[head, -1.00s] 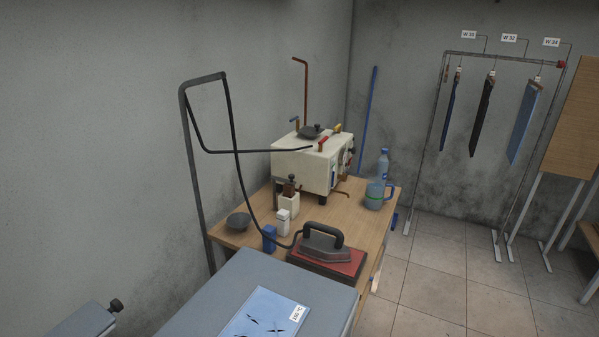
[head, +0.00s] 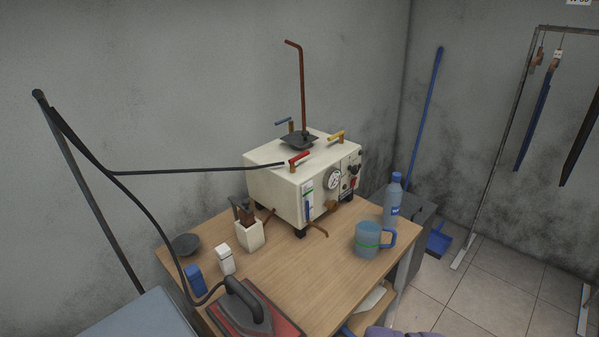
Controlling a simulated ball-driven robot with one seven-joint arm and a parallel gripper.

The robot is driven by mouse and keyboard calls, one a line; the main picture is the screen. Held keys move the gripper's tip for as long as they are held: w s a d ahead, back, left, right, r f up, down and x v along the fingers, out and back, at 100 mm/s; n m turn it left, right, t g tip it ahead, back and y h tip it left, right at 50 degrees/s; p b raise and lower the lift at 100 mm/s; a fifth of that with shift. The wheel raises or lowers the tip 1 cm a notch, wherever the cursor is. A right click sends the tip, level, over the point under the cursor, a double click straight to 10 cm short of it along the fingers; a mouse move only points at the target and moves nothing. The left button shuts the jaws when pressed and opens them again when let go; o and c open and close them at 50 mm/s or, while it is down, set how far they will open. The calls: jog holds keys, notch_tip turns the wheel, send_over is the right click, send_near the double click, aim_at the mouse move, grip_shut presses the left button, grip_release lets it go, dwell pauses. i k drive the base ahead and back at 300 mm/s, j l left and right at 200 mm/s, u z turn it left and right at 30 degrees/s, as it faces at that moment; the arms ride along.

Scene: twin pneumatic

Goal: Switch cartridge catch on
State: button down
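A cream boiler-like machine (head: 272,183) stands on the wooden table in the middle of the head view. Its front panel has a round gauge (head: 333,179) and small dark and red controls (head: 353,170), too small to read. On top are a red-handled valve (head: 299,157), a yellow-handled valve (head: 336,136), a blue-handled valve (head: 283,121) and a dark cap (head: 298,141). I cannot tell which part is the cartridge catch or how it is set. My gripper is not in view.
On the table (head: 280,270) are an iron (head: 245,303) on a red pad, a mug (head: 368,240), a bottle (head: 393,200), a bowl (head: 185,245) and small containers. Tiled floor (head: 490,300) is open at right.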

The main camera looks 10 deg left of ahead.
aim_at(245, 205)
jog(key=i+l, duration=0.5)
jog(key=i, duration=0.2)
jog(key=i+l+u, duration=0.1)
jog(key=i+l, duration=0.4)
jog(key=i, duration=0.25)
jog(key=i+j, duration=0.15)
jog(key=i, duration=0.25)
jog(key=i+j, duration=0.1)
jog(key=i, duration=0.3)
jog(key=j+u, duration=0.05)
